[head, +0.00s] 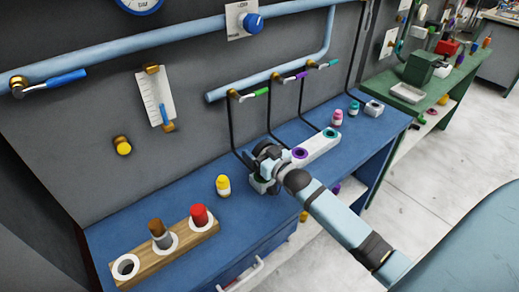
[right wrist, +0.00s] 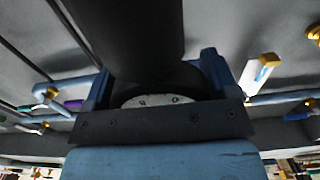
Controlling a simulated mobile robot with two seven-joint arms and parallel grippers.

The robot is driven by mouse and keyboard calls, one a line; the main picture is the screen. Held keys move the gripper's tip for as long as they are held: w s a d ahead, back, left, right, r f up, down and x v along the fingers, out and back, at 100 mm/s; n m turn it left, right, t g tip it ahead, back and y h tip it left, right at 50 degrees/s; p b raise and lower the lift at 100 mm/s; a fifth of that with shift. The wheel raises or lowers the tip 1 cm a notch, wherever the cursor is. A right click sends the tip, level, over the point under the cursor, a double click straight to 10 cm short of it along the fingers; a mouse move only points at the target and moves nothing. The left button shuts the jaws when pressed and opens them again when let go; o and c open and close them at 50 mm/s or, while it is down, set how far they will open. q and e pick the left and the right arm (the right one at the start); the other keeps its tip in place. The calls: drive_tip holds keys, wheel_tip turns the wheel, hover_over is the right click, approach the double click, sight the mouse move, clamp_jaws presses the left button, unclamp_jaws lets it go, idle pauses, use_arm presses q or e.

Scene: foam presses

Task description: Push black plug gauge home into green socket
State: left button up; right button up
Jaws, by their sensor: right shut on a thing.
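My right gripper (head: 265,162) reaches in over the blue bench and is at the near-left end of the white socket block. It is shut on the black plug gauge, which shows as a large dark cylinder (right wrist: 125,35) between the blue fingers in the right wrist view. The green socket (head: 259,184) is at that end of the block, directly under the gripper and largely covered by it. How deep the plug sits in the socket is hidden. My left gripper is not in view.
The white block continues with purple (head: 299,153) and teal (head: 330,132) sockets. A yellow-capped bottle (head: 223,186) stands left of the gripper. A wooden rack (head: 156,265) holds a brown plug and a red plug. Black hoses and the grey wall are close behind the gripper.

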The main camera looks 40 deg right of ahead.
drive_tip(key=o, duration=1.4)
drive_tip(key=shift+c, duration=0.2)
drive_tip(key=s+d+b, duration=0.1)
drive_tip(key=s, duration=1.2)
drive_tip(key=shift+s, duration=0.4)
drive_tip(key=s+a+f+n+g+y+p, duration=0.1)
drive_tip(key=s+a+f+g+p, duration=0.2)
drive_tip(key=s+a+f, duration=0.3)
drive_tip(key=s+a+f+n+g+y+p, duration=0.1)
drive_tip(key=s+a+f+g+p, duration=0.2)
drive_tip(key=a, duration=0.9)
drive_tip(key=s+f+g, duration=0.1)
drive_tip(key=s+f, duration=0.2)
drive_tip(key=s, duration=0.1)
drive_tip(key=shift+s+p, duration=0.15)
drive_tip(key=shift+p, duration=0.25)
